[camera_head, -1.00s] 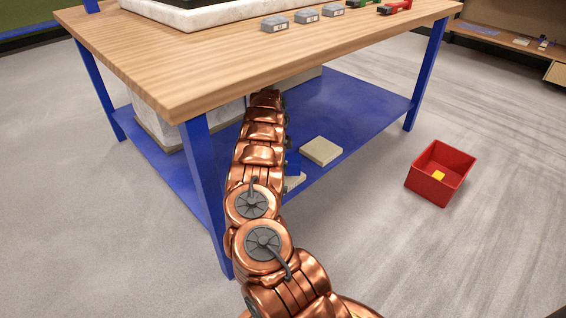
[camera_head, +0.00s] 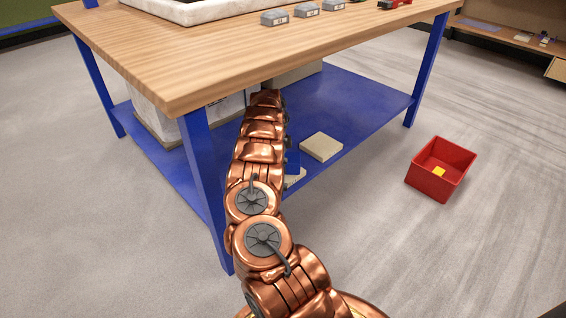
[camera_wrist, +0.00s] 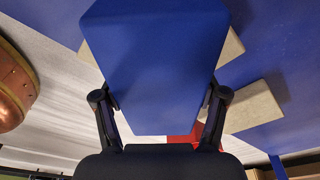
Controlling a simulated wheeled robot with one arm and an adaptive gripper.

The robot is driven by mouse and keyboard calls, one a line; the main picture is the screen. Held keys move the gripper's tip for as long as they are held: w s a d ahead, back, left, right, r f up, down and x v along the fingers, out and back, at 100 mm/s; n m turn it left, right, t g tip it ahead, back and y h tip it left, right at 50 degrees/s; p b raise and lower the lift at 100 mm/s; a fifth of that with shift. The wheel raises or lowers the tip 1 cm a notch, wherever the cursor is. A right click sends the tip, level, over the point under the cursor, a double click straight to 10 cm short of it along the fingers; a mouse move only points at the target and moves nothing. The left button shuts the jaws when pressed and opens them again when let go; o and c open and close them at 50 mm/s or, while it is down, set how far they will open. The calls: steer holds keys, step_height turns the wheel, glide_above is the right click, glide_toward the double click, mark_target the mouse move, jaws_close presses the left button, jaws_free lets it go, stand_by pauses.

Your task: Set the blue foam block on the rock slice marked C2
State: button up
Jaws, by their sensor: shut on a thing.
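The blue foam block (camera_wrist: 155,65) fills the middle of the wrist view, with my gripper (camera_wrist: 160,98) shut on its two sides. In the head view my copper arm reaches under the table's top, and a small part of the block (camera_head: 293,162) shows beside it; my gripper is hidden there. A beige rock slice (camera_head: 321,146) lies on the blue lower shelf. Another slice (camera_head: 296,178) is mostly hidden behind the arm and block. Two beige slices, one upper (camera_wrist: 230,47) and one lower (camera_wrist: 254,106), show beside the block in the wrist view. No C2 mark is readable.
The wooden tabletop (camera_head: 230,65) hangs over the blue shelf (camera_head: 350,105), and a blue leg (camera_head: 205,180) stands close left of my arm. A pale block (camera_head: 175,125) sits at the shelf's left. A red bin (camera_head: 455,160) holding something yellow stands on the floor at right.

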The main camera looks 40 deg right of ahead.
steer(key=shift+f, duration=0.3)
steer(key=o, duration=1.1)
steer(key=shift+o, duration=0.2)
steer(key=r, duration=0.4)
steer(key=w+r, duration=0.1)
steer(key=r, duration=0.3)
steer(key=a+r, duration=0.1)
steer(key=r, duration=0.3)
steer(key=shift+w+a, duration=0.1)
steer(key=shift+w, duration=0.05)
